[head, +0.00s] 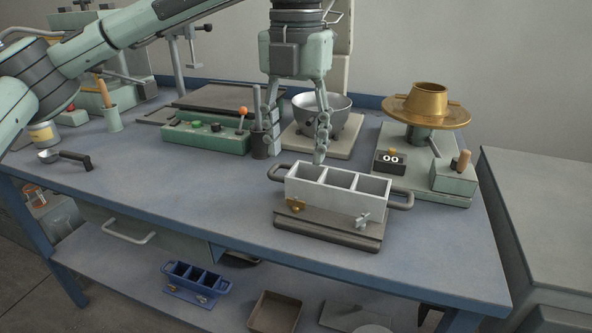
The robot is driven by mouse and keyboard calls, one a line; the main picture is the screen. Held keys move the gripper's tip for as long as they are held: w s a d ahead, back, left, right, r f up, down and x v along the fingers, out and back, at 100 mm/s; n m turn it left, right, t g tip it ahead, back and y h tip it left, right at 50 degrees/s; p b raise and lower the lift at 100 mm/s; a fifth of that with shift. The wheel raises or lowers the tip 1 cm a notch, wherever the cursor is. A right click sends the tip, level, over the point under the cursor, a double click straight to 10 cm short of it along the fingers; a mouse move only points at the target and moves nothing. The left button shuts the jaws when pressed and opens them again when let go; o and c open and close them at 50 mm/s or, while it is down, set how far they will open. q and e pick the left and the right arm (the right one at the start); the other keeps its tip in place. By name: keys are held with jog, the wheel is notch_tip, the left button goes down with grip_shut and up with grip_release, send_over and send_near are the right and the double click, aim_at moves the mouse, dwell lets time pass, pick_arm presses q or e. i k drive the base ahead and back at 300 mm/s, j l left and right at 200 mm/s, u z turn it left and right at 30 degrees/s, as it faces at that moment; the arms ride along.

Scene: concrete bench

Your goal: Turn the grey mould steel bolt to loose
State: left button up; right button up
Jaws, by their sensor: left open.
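A light grey mould (330,190) with three open compartments and a handle at each end stands on a dark base plate on the bench. A steel bolt with a cross-shaped head (363,218) is on its front face at the right. A brass bolt (295,205) is on the same face at the left. My left gripper (297,154) points down, open and empty, behind and above the mould's left end. Its fingers are apart from the steel bolt. My right gripper is not in view.
A metal bowl (327,108) stands behind the gripper. A green control box (205,137) and a dark cup (260,143) are to the left. A brass-topped machine (427,105) stands at the right. The bench front left is mostly clear. A blue mould (196,279) lies on the lower shelf.

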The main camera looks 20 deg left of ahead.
aim_at(358, 224)
jog(key=k, duration=1)
